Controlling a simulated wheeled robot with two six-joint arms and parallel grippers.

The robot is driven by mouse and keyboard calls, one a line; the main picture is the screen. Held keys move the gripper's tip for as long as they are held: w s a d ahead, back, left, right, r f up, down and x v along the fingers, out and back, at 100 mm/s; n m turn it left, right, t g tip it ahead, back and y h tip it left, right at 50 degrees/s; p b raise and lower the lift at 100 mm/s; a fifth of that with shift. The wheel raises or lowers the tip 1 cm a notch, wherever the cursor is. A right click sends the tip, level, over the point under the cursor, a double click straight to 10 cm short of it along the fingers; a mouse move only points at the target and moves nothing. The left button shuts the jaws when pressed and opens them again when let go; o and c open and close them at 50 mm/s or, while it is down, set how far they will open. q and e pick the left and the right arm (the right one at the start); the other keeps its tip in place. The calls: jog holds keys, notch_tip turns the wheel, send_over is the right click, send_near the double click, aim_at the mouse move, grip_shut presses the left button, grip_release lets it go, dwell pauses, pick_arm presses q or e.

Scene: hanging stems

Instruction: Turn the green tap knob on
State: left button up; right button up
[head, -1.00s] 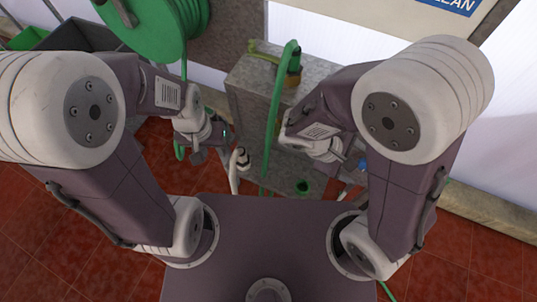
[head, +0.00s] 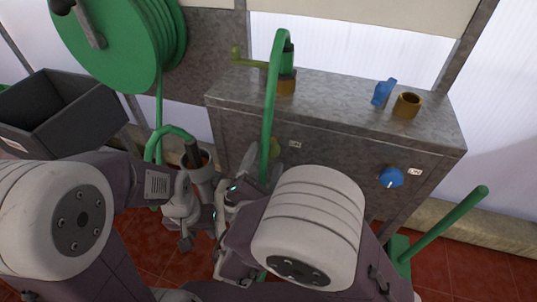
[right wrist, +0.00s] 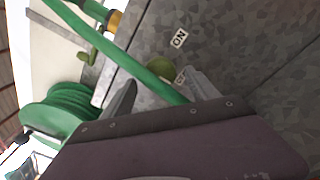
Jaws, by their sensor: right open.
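The green tap knob (right wrist: 163,68) shows in the right wrist view on the grey metal cabinet front, below an ON label (right wrist: 180,38). The green hose passes in front of part of it. In the head view the knob (head: 275,146) is mostly hidden behind the hose. My right gripper (right wrist: 160,95) is open, its two fingers close to the knob, one either side in that view; I cannot tell if they touch it. In the head view my right arm hides most of that gripper. My left gripper (head: 186,240) hangs low at left; its jaw state is unclear.
The green hose (head: 270,120) drops from a connector on the cabinet top (head: 335,95). A blue knob (head: 391,178) is on the cabinet front at right. A blue lever (head: 383,93) and brass outlet (head: 407,105) are on top. A hose reel (head: 120,40) and dark bin (head: 62,112) are left.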

aim_at(268, 152)
jog(key=x, duration=0.4)
jog(key=shift+b, duration=0.3)
jog(key=c, duration=1.3)
jog(key=shift+r+n+p, duration=0.2)
jog(key=shift+n+p, duration=0.4)
jog(key=shift+p, duration=0.2)
jog(key=shift+c, duration=0.2)
jog(key=n+p, duration=0.6)
jog(key=p, duration=0.2)
jog(key=n+g+p, duration=0.1)
jog(key=n+p, duration=0.6)
jog(key=p, duration=0.1)
jog(key=shift+h, duration=0.4)
jog(key=shift+f+n+g+h+p, duration=0.2)
jog(key=shift+n+g+h+p, duration=0.1)
jog(key=shift+n+p, duration=1.1)
jog(key=o, duration=1.3)
jog(key=shift+o, duration=0.2)
